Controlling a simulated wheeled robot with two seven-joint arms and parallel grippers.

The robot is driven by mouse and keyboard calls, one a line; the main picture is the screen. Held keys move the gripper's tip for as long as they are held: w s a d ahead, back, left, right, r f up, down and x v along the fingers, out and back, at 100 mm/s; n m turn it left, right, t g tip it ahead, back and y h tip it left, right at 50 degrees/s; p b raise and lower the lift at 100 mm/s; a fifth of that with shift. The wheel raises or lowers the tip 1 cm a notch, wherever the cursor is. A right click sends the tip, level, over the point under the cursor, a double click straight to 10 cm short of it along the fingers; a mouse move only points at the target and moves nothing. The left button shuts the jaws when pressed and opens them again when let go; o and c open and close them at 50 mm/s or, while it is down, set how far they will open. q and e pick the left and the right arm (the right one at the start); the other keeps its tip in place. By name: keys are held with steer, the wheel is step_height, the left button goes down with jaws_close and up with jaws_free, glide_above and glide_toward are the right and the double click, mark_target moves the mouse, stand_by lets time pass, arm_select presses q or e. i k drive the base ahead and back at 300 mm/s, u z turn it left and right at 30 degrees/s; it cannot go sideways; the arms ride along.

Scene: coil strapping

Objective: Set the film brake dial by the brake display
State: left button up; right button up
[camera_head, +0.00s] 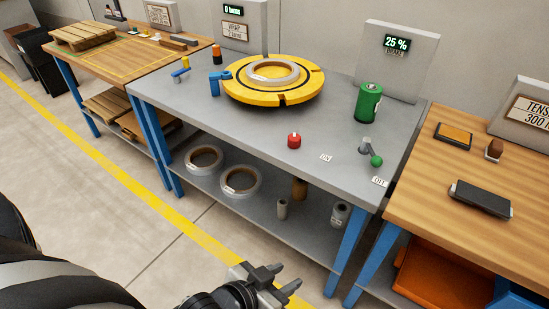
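The brake display (396,45) reads 25 % in green on a grey upright panel at the back right of the grey table (215,122). A green cylinder (368,103) with white marks stands upright in front of this panel; I cannot tell for certain whether it is the brake dial. A red knob (294,141) sits near the table's front edge. A lever with a green ball (376,160) stands at the right, between ON and OFF labels. My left gripper (287,276) is open and empty, low in front of the table and apart from everything on it. My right gripper is out of view.
A yellow turntable (240,92) carries a grey coil (272,70). Blue and yellow fittings stand left of it. Coils lie on the lower shelf (265,215). A wooden bench (420,205) with a dark tool (481,199) adjoins at right. The floor in front is clear.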

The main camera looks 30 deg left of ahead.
mark_target(294, 139)
steer(key=k, duration=0.4)
steer(key=u, duration=1.2)
steer(key=i, duration=0.95)
steer(key=z, duration=0.45)
